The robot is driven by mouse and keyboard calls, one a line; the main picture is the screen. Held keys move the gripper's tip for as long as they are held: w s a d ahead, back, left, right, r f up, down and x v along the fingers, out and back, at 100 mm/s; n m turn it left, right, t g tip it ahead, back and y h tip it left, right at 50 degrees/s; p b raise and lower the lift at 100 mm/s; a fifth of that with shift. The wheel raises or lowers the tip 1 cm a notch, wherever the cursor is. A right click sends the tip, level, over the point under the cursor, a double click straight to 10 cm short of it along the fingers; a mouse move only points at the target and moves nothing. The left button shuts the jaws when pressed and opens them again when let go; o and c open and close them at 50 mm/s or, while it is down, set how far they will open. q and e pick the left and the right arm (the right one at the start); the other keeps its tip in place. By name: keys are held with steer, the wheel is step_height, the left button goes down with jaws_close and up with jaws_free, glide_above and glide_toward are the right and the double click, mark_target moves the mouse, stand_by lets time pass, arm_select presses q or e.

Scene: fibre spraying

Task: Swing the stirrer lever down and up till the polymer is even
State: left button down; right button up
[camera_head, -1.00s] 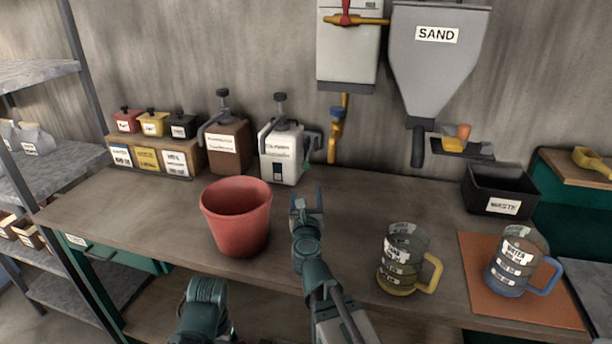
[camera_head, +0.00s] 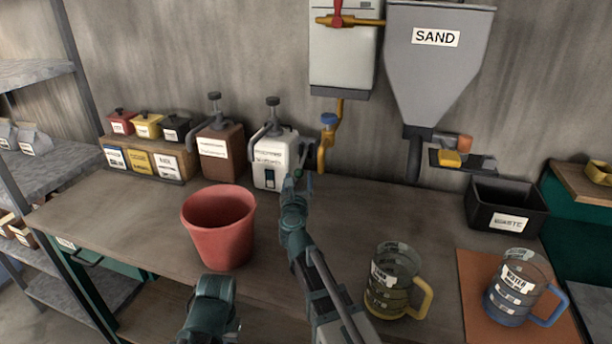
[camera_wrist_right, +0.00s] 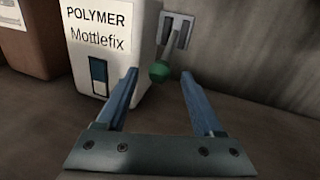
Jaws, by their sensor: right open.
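The white polymer dispenser (camera_head: 273,158) stands at the back of the bench; its label reads "POLYMER Mottlefix" in the right wrist view (camera_wrist_right: 104,45). The stirrer lever is on its right side, a grey rod ending in a green ball (camera_wrist_right: 160,72). My right gripper (camera_wrist_right: 158,82) is open, with the ball between and just beyond its blue fingertips; I cannot see contact. In the head view my right gripper (camera_head: 296,178) is in front of the dispenser's right side and partly hides the lever. My left arm shows at the bottom, but its fingers cannot be made out.
A red bucket (camera_head: 221,238) stands left of my right arm. A brown dispenser (camera_head: 219,155) is left of the polymer. A yellow-handled jug (camera_head: 392,285) and a blue-handled jug (camera_head: 519,290) stand right. A yellow pipe (camera_head: 327,150) hangs close right of the lever.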

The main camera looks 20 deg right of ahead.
steer(key=shift+w+d, duration=0.15)
steer(key=shift+w, duration=0.3)
jaws_close()
stand_by(1.1)
